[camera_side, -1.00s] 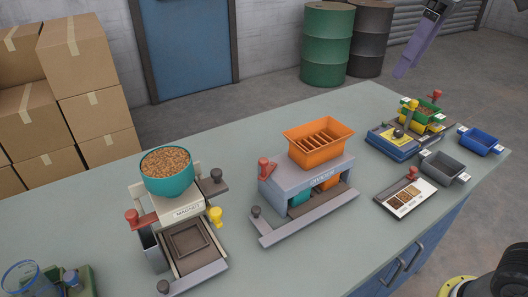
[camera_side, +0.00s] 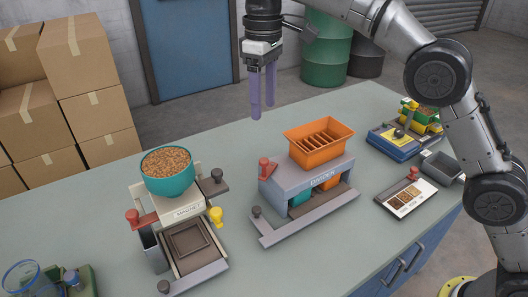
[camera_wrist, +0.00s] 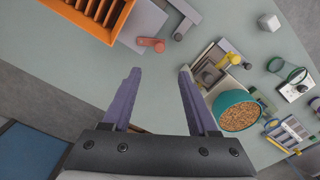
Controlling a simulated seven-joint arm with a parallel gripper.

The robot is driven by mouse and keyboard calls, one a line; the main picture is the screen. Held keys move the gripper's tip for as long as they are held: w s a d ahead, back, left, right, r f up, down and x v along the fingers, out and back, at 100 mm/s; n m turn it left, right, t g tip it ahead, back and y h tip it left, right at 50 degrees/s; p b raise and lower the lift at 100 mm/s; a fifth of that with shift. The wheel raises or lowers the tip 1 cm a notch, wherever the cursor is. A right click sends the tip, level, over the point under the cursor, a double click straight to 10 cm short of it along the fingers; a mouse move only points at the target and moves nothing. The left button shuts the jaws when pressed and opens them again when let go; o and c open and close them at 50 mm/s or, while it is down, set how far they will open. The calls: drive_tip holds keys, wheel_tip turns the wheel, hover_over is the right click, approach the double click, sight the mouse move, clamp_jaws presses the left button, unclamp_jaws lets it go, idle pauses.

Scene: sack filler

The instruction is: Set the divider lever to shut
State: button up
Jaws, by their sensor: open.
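The divider (camera_side: 322,183) is a grey stand with an orange slotted hopper (camera_side: 318,142) on top, near the middle of the bench. A red-knobbed lever (camera_side: 264,166) stands at its left end; it also shows in the wrist view (camera_wrist: 152,44). A dark-knobbed bar (camera_side: 257,212) runs along the divider's front. Teal and orange bins sit partly hidden under the stand. My gripper (camera_side: 263,112) is open and empty, its purple fingers pointing down, high above and behind the divider's left end. In the wrist view the lever lies beyond the fingertips (camera_wrist: 159,71). I cannot tell the lever's setting.
Left of the divider stands the magnet unit (camera_side: 187,210) with a teal bowl of grain (camera_side: 167,172), a red knob and a yellow knob. Right of the divider lie a sample card (camera_side: 406,198), a blue device (camera_side: 392,139) and a grey bin (camera_side: 442,165). Bench between magnet unit and divider is clear.

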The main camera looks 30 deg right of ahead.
sight(264, 160)
wheel_tip(264, 160, down, 13)
drive_tip(key=shift+f, duration=0.1)
idle(0.4)
drive_tip(key=shift+c, duration=0.2)
clamp_jaws()
